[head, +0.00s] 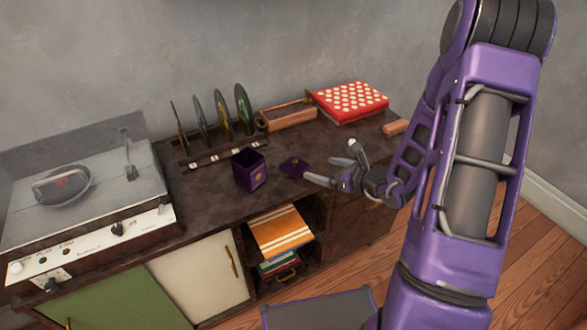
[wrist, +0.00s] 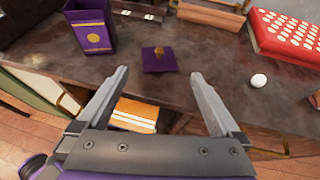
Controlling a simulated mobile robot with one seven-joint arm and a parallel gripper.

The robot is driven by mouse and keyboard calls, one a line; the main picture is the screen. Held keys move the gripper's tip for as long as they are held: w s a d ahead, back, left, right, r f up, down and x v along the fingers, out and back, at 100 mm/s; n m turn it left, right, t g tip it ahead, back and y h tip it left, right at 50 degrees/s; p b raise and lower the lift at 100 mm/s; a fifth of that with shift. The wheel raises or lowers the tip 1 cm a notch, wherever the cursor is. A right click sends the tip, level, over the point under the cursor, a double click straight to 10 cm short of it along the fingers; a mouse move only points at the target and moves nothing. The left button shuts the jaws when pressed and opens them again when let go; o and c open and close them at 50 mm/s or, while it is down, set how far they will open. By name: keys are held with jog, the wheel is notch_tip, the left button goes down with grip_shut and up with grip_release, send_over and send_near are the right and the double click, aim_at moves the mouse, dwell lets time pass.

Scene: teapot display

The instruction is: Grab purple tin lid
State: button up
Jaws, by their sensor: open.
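The purple tin lid (head: 294,168) lies flat on the dark cabinet top, to the right of the open purple tin (head: 249,172). In the wrist view the lid (wrist: 159,66) is a purple square with a small gold knob on top. It sits just beyond the fingertips, centred between them. The tin (wrist: 94,38) stands upright at the upper left there. My gripper (head: 328,164) is to the right of the lid, above the cabinet's front part. In the wrist view my gripper (wrist: 160,74) is open, with nothing between its fingers.
A record rack (head: 222,152) stands behind the tin. A wooden box (head: 288,117) and a red box with white dots (head: 350,100) are at the back. A white ball (wrist: 258,81) lies right of the lid. A record player (head: 80,195) is at left. Bare top surrounds the lid.

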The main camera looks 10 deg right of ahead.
aim_at(295, 164)
jog(key=x, duration=0.7)
jog(key=shift+b, duration=0.3)
jog(key=shift+s+f+b+x, duration=0.1)
jog(key=shift+f+b+x, duration=0.1)
jog(key=shift+x, duration=1.15)
jog(key=shift+s+f+b+x, duration=0.1)
jog(key=shift+f+b+x, duration=0.05)
jog(key=shift+x, duration=1.2)
jog(key=shift+s, duration=0.1)
jog(key=shift+c, duration=0.3)
